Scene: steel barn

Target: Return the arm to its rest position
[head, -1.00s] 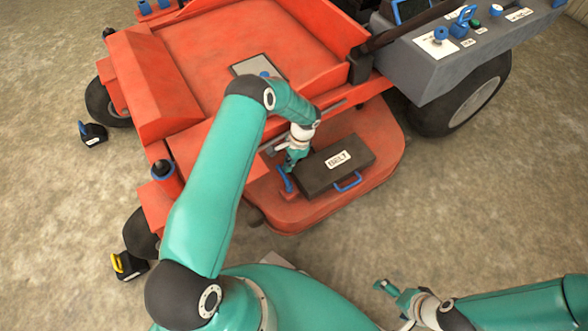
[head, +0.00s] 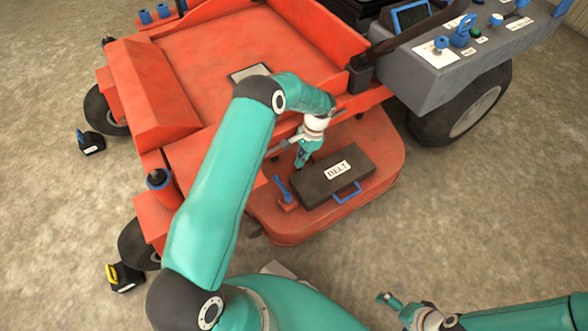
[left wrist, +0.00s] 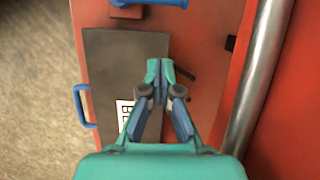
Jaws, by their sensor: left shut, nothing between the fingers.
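My left arm (head: 222,180) reaches over the red mower (head: 330,30) in the head view. My left gripper (head: 301,161) is shut and empty, pointing down above the back edge of the dark box labelled BELT (head: 337,178). In the left wrist view the closed fingertips (left wrist: 160,68) show over the dark box (left wrist: 112,62), with nothing between them. A small blue lever (head: 281,187) stands on a red base beside the box. My right gripper (head: 386,299) is small at the bottom of the head view, and its jaw state is unclear.
A grey control panel (head: 425,72) with switches is at the upper right. A metal tube (left wrist: 258,80) runs close beside my left gripper in the left wrist view.

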